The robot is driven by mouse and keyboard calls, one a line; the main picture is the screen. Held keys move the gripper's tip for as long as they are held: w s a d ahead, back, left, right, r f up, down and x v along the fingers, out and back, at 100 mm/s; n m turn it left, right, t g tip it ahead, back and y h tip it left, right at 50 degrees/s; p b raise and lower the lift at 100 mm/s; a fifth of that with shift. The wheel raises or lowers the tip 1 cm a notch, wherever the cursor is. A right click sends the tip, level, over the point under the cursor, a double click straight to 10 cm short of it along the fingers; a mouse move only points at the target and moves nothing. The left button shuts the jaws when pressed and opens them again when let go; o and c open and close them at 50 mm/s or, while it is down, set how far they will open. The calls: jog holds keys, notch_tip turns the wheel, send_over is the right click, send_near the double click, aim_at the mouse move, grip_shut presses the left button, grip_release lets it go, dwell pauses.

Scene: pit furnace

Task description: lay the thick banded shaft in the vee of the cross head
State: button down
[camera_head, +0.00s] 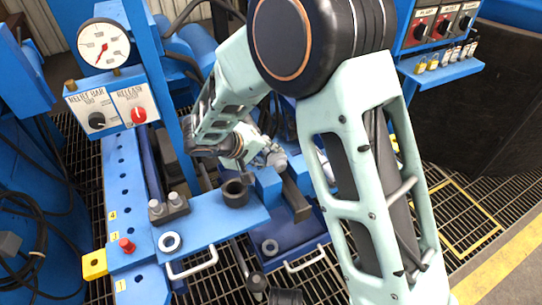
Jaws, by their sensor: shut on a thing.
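My gripper (274,157) is small and partly hidden in the middle of the view, behind and below my arm links. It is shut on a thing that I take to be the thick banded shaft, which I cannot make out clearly. Below it are a small blue block (268,183) and a dark sloping bar (296,200). The block stands at the right end of a blue cross beam (210,222), which may be the cross head. I cannot make out the vee itself, or whether the shaft touches it.
A dark hollow collar (236,193) and a pale ring (169,242) are on the beam. A dial gauge (103,45) and a control box (111,107) are at upper left. A knob panel (440,25) is at upper right. Grating (470,205) covers the floor.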

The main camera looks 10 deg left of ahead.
jog(key=shift+s+a+f, duration=0.1)
jog(key=shift+s+f, duration=0.3)
jog(key=shift+f, duration=0.25)
jog(key=c, duration=1.4)
grip_release()
jog(key=shift+w+f, duration=0.1)
jog(key=shift+w, duration=0.05)
jog(key=shift+c, duration=0.2)
jog(key=shift+f, duration=0.1)
jog(key=v, duration=1.2)
jog(key=shift+w+r, duration=0.2)
jog(key=shift+r, duration=0.1)
jog(key=shift+s, duration=0.1)
